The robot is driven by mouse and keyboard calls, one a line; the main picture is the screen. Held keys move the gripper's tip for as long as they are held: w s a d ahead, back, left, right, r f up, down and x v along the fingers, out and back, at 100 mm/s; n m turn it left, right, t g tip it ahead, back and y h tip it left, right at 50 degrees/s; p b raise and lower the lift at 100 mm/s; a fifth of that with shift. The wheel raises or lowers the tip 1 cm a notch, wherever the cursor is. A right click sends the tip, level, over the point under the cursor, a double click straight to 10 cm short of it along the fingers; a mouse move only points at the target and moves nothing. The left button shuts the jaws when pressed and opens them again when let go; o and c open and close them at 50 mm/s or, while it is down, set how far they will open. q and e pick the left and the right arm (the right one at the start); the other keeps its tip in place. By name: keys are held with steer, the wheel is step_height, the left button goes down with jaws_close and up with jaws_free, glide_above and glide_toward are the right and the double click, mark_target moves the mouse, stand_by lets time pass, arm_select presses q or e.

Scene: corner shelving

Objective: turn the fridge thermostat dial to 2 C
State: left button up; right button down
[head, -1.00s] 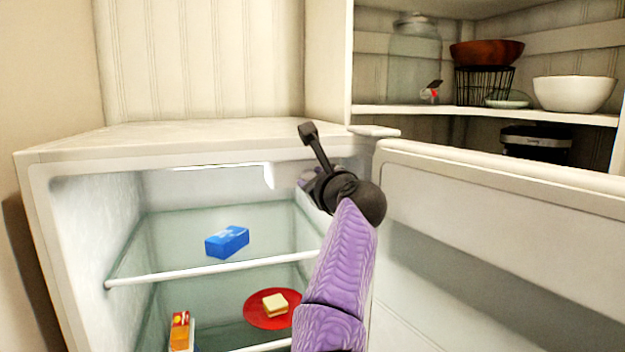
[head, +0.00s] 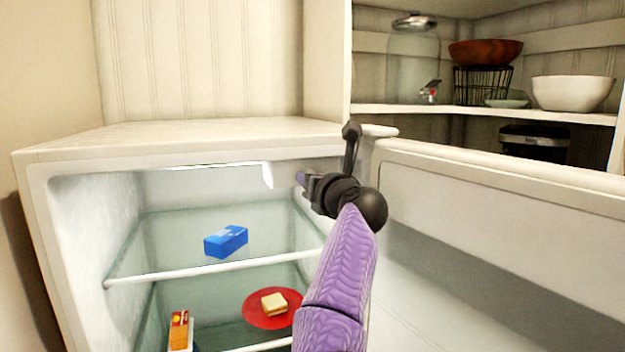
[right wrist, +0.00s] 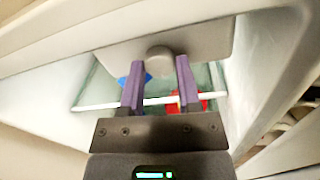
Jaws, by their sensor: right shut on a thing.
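The thermostat dial (right wrist: 159,58) is a small round grey knob on a grey housing (right wrist: 205,38) under the fridge ceiling, in the right wrist view. My right gripper (right wrist: 160,64) has its two purple fingers on either side of the dial and is shut on it. In the head view my right gripper (head: 303,179) reaches into the upper right of the open fridge (head: 200,142). The dial is not visible there, and I cannot read any marks or setting on it in either view. My left gripper is not in view.
A blue box (head: 226,241) lies on the upper glass shelf. A red plate (head: 256,317) with a sandwich (head: 274,303) and an orange carton (head: 180,330) are lower down. The open fridge door (head: 480,205) stands close to the right of my arm.

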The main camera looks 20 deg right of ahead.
steer(key=shift+f, duration=0.25)
stand_by(0.3)
steer(key=c, duration=0.7)
jaws_free()
steer(key=o, duration=0.4)
steer(key=shift+r, duration=0.15)
steer(key=s+b, duration=0.2)
steer(key=s, duration=0.1)
steer(key=s+b, duration=0.2)
steer(key=s, duration=0.1)
steer(key=s+d+b, duration=0.1)
steer(key=s+b, duration=0.1)
steer(key=s, duration=0.2)
